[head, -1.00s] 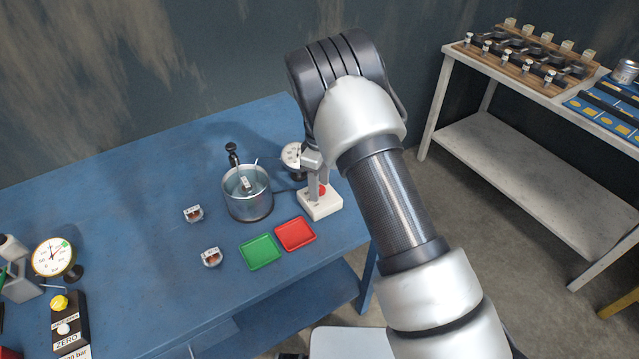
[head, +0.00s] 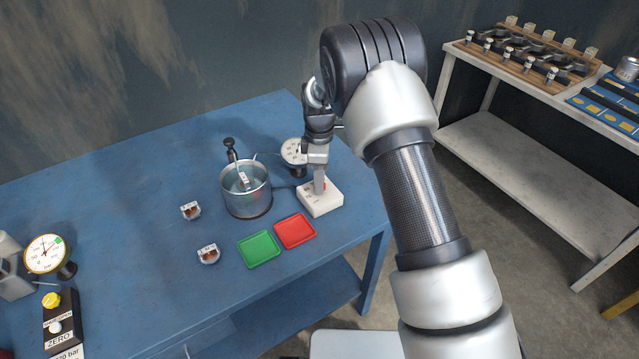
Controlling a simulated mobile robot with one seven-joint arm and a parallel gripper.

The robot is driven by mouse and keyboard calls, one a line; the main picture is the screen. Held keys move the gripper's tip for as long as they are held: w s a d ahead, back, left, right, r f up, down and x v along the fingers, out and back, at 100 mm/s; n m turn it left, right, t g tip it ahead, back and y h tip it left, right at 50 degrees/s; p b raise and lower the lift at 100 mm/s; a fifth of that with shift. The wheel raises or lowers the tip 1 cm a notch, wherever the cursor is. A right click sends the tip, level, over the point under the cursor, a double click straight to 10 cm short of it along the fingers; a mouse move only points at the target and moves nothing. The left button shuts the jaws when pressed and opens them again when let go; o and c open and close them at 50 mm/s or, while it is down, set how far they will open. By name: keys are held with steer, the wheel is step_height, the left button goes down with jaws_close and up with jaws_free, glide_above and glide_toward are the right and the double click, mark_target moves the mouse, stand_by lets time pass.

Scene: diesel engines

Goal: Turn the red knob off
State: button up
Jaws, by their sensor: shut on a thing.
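The red knob (head: 325,186) sits on a small white box (head: 321,204) near the right end of the blue table. Only a sliver of its red shows, as the fingers cover most of it. My gripper (head: 319,190) points down onto the knob from above and is shut on it. The markings on the box are too small to read, so the knob's setting cannot be told.
A metal pot (head: 246,190) stands left of the box, with a round dial (head: 294,152) behind. A red tray (head: 295,231) and a green tray (head: 259,249) lie in front. Two small labelled parts lie on the left, where the blue table (head: 120,190) is mostly clear.

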steer(key=n+b, duration=0.1)
steer(key=n, duration=0.2)
steer(key=shift+n, duration=0.4)
steer(key=n, duration=0.3)
steer(key=shift+n, duration=0.3)
steer(key=n, duration=0.6)
steer(key=shift+p, duration=0.3)
steer(key=shift+n, duration=0.4)
steer(key=o, duration=1.1)
steer(key=shift+c, duration=0.2)
step_height(320, 180, up, 18)
steer(key=shift+f+p, duration=0.25)
steer(key=shift+p, duration=0.05)
